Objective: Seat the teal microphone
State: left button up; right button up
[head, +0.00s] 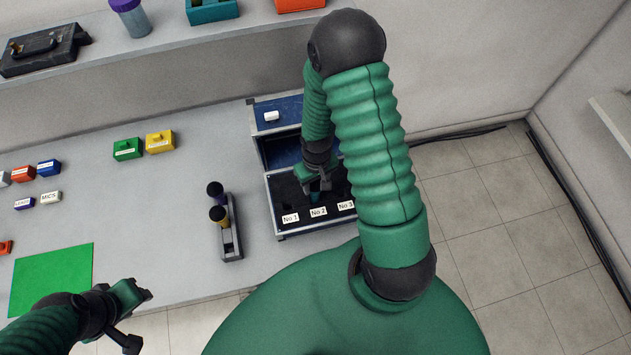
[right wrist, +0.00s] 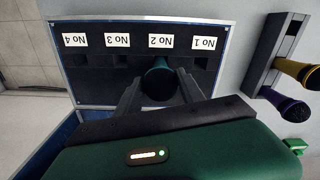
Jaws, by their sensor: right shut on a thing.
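The teal microphone (right wrist: 158,77) is between the fingers of my right gripper (right wrist: 160,88), which is shut on it. It is seen end-on behind the No 2 label (right wrist: 161,41) of the case. In the head view my right gripper (head: 318,184) is down over the dark insert of the open case (head: 280,228), with a bit of the teal microphone (head: 315,198) showing below it. How deep the microphone sits in its slot is hidden. My left gripper (head: 141,315) is empty, its jaws apart, near the table's front edge.
A dark stand (head: 231,240) holding a purple and a yellow microphone is left of the case. Small coloured label blocks (head: 127,149) and a green mat (head: 52,279) lie farther left. The shelf (head: 180,45) runs behind. The table between mat and stand is clear.

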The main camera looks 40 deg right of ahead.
jog(key=shift+f+b, duration=0.4)
jog(key=shift+f, duration=0.2)
jog(key=o, duration=1.4)
jog(key=shift+o, duration=0.2)
jog(key=shift+r, duration=0.1)
notch_tip(320, 180, up, 17)
jog(key=shift+f, duration=0.2)
jog(key=shift+s, duration=0.1)
